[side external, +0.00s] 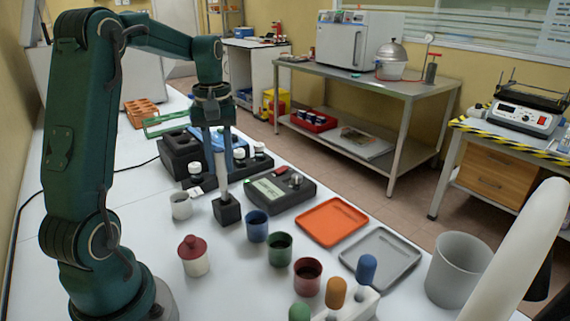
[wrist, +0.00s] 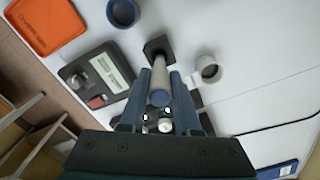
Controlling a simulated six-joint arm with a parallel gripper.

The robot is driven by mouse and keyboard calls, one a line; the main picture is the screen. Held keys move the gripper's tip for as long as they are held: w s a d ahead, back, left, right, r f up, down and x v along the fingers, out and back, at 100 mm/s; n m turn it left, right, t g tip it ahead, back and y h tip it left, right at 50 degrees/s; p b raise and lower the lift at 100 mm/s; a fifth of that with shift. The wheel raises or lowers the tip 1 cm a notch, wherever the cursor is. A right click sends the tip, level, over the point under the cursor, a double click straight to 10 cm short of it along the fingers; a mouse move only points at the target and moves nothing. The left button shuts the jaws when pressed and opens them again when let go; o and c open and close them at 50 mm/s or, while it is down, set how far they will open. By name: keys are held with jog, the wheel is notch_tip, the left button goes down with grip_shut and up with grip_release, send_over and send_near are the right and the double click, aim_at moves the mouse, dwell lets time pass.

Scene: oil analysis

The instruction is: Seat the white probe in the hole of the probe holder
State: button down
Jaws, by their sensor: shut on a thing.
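The white probe (side external: 223,186) stands roughly upright between the fingers of my gripper (side external: 221,158), which is shut on it. The probe holder (side external: 227,212) is a small black block on the white table directly below. It also shows in the wrist view (wrist: 150,46), at the probe's far end. The probe's lower end meets the holder's top. The hole is hidden, so I cannot tell how deep the probe sits.
A light grey cup (side external: 181,206) stands left of the holder, and a blue cup (side external: 257,226) stands to its right. A dark instrument with a display (side external: 280,190) lies behind. Dark racks with white-capped vials (side external: 195,170) stand beyond the gripper. An orange tray (side external: 331,221) lies further right.

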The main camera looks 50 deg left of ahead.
aim_at(222, 176)
jog(key=shift+f, duration=2.25)
dwell(0.5)
jog(key=c, duration=0.5)
grip_release()
jog(key=shift+c, duration=0.2)
jog(key=o, duration=0.3)
jog(key=shift+r, duration=0.1)
jog(key=shift+r, duration=3.4)
